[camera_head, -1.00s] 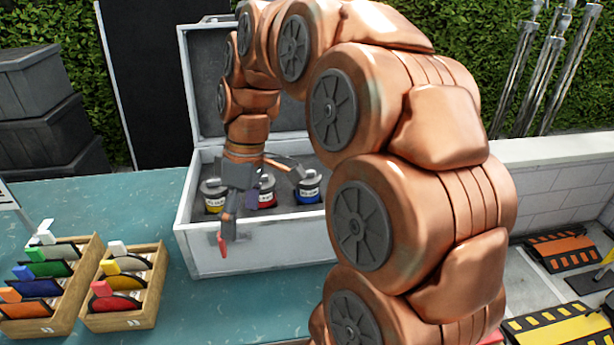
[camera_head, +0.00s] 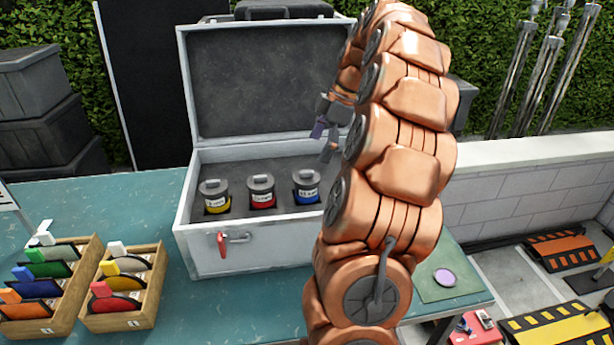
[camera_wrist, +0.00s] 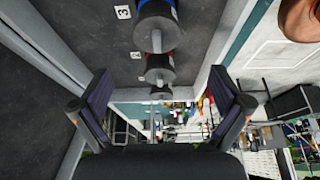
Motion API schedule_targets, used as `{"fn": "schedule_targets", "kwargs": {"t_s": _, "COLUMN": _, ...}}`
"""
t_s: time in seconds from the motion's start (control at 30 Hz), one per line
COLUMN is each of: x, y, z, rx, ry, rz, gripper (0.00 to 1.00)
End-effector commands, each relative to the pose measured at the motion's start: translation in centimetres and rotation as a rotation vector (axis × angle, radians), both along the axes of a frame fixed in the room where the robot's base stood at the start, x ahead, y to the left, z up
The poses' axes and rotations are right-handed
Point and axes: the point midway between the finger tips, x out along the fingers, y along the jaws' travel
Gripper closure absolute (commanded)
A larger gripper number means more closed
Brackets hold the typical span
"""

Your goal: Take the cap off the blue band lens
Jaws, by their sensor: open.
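The blue band lens (camera_head: 306,188) stands upright at the right of a row of three in the open grey case (camera_head: 280,252). Its dark cap with a raised grip bar is on top. In the wrist view it shows at the top (camera_wrist: 156,28), a sliver of blue on its side. The red band lens (camera_head: 262,192) and yellow band lens (camera_head: 214,197) stand to its left. My gripper (camera_head: 325,141) is open and empty, above and slightly right of the blue band lens, apart from it. Its two purple-padded fingers also show in the wrist view (camera_wrist: 163,98).
The raised lid (camera_head: 260,90) stands behind the lenses. The case front has a red handle (camera_head: 221,243). Two wooden racks (camera_head: 150,300) of coloured pieces sit at left. A green mat (camera_head: 430,292) with a purple disc (camera_head: 444,277) lies at right. My arm hides part of the case's right side.

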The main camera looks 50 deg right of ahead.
Motion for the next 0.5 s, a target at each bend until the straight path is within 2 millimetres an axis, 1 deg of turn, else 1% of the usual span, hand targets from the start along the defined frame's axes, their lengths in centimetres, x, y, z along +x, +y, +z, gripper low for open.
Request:
{"fn": "schedule_targets", "kwargs": {"t_s": 0.2, "x": 0.3, "y": 0.5, "z": -1.3, "rx": 0.0, "ry": 0.001, "rz": 0.0, "gripper": 0.0}}
{"fn": "schedule_targets", "kwargs": {"t_s": 0.5, "x": 0.6, "y": 0.8, "z": -2.2, "rx": 0.002, "ry": 0.004, "rz": 0.001, "gripper": 0.0}}
